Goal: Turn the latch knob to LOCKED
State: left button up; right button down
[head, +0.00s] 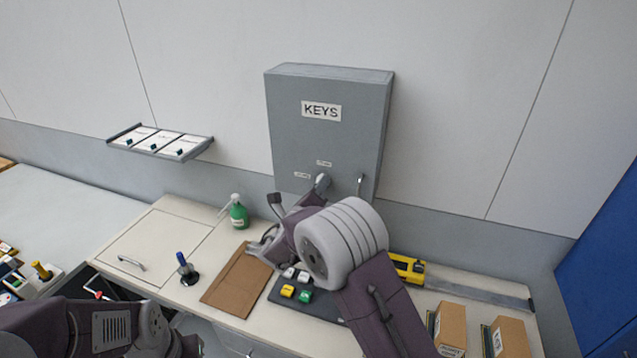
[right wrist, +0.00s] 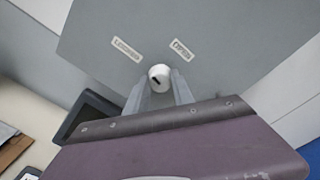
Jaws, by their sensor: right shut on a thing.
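The latch knob (right wrist: 160,77) is a small pale round knob with a dark mark, on the front of the grey KEYS cabinet (head: 329,140). In the right wrist view the LOCKED label (right wrist: 126,48) is up-left of it and the OPEN label (right wrist: 182,50) up-right. The mark is too small to tell clearly which label it points to. My right gripper (right wrist: 160,92) has its fingers on both sides of the knob and is shut on it. In the head view the knob (head: 323,180) is partly hidden by my right gripper (head: 316,190). My left gripper is out of view.
A handle (head: 361,185) sits right of the knob on the cabinet. Below are a green bottle (head: 239,213), a brown clipboard (head: 236,280), a dark button pad (head: 322,309), a yellow tool (head: 407,268) and cardboard boxes (head: 452,325). A card shelf (head: 160,142) hangs left.

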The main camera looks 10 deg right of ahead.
jog(key=shift+w+r+n+p, duration=0.1)
jog(key=shift+r+n+p, duration=0.15)
jog(key=shift+n+p, duration=0.5)
jog(key=shift+n, duration=0.35)
jog(key=c, duration=1.1)
grip_release()
jog(key=shift+f, duration=0.2)
jog(key=b+v, duration=0.3)
jog(key=v, duration=0.6)
